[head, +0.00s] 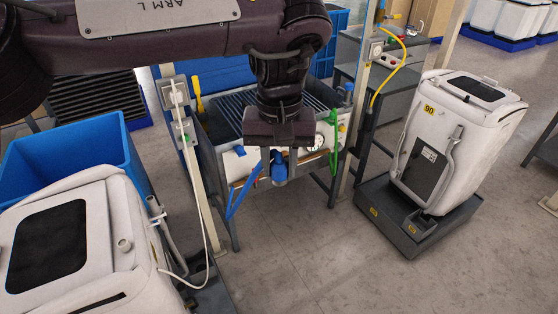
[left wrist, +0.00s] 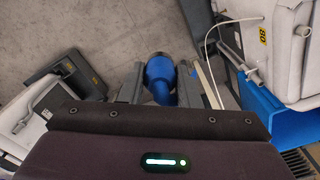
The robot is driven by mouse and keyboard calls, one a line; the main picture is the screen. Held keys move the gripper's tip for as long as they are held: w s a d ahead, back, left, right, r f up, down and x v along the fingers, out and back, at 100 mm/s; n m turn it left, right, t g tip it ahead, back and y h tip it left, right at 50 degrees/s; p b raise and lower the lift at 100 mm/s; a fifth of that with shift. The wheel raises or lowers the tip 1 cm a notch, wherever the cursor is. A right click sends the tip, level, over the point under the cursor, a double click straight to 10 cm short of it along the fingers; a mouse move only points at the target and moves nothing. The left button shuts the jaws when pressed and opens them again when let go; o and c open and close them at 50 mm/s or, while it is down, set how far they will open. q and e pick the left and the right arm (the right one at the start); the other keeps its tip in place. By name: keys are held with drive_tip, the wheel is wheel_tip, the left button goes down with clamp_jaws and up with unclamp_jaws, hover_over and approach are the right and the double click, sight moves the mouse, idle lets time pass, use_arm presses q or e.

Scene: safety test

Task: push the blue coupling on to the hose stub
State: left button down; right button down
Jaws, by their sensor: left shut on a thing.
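My left gripper (head: 278,182) comes down from the top of the head view. It is shut on the blue coupling (head: 279,168), which shows between its two fingers. In the left wrist view the coupling (left wrist: 158,76) is also between the fingers (left wrist: 158,88), its dark round end facing away from the palm. In the head view the coupling is in front of the bench with the gauge. I cannot pick out the hose stub for certain; the gripper and arm hide part of the bench. My right gripper is not in view.
A white container (head: 130,265) and a blue bin (head: 75,150) stand at left. A white cable (head: 203,205) hangs by a post there. The bench (head: 225,165) carries a gauge (head: 317,143) and a green strap (head: 334,140). Another white container (head: 455,140) stands right. The front floor is clear.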

use_arm(q)
drive_tip(key=s+a+f+m, duration=0.1)
drive_tip(key=a+f+m, duration=0.1)
drive_tip(key=f+m, duration=0.3)
drive_tip(key=s+a+f+m, duration=0.2)
drive_tip(key=f+m, duration=0.3)
drive_tip(key=m, duration=0.6)
drive_tip(key=shift+a+m, duration=0.4)
drive_tip(key=shift+a, duration=0.05)
drive_tip(key=s+a+f+n, duration=0.5)
drive_tip(key=a+f+n, duration=0.2)
drive_tip(key=f, duration=0.3)
drive_tip(key=s+a+f+n, duration=0.6)
drive_tip(key=a+f+n, duration=0.1)
drive_tip(key=f+n, duration=0.3)
drive_tip(key=shift+s+f, duration=0.15)
drive_tip(key=shift+a, duration=0.1)
